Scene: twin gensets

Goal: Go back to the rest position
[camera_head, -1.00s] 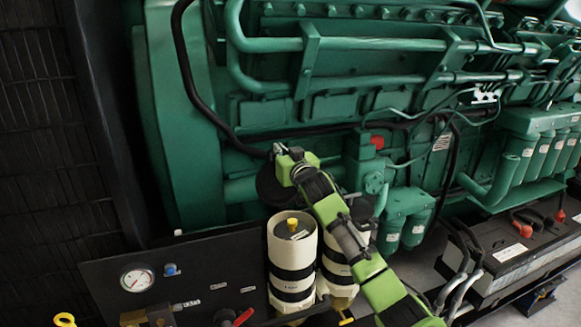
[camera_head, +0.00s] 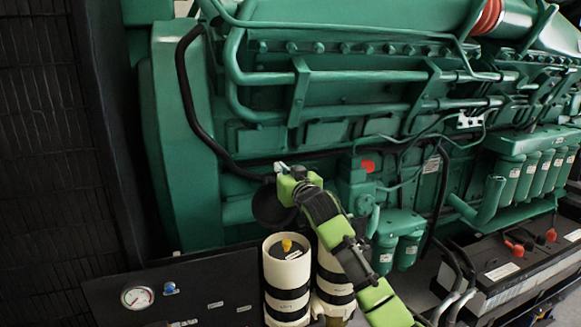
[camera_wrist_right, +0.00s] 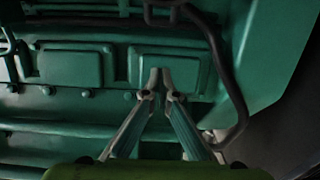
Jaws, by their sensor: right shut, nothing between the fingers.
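My right arm, green and black, reaches in from the bottom right in the head view. Its gripper (camera_head: 281,168) is small there, in front of the green engine (camera_head: 330,135). In the right wrist view the two fingers of this gripper (camera_wrist_right: 160,75) meet at their tips, with nothing between them. Behind them is the engine's side with flat square covers (camera_wrist_right: 168,66); I cannot tell how far off it is. My left gripper is not in view.
Two white canisters with black bands (camera_head: 287,275) stand below my right arm. A black panel with a gauge (camera_head: 137,298) is at the lower left. A black battery (camera_head: 505,262) is at the lower right. A dark hose (camera_head: 190,95) runs down the engine.

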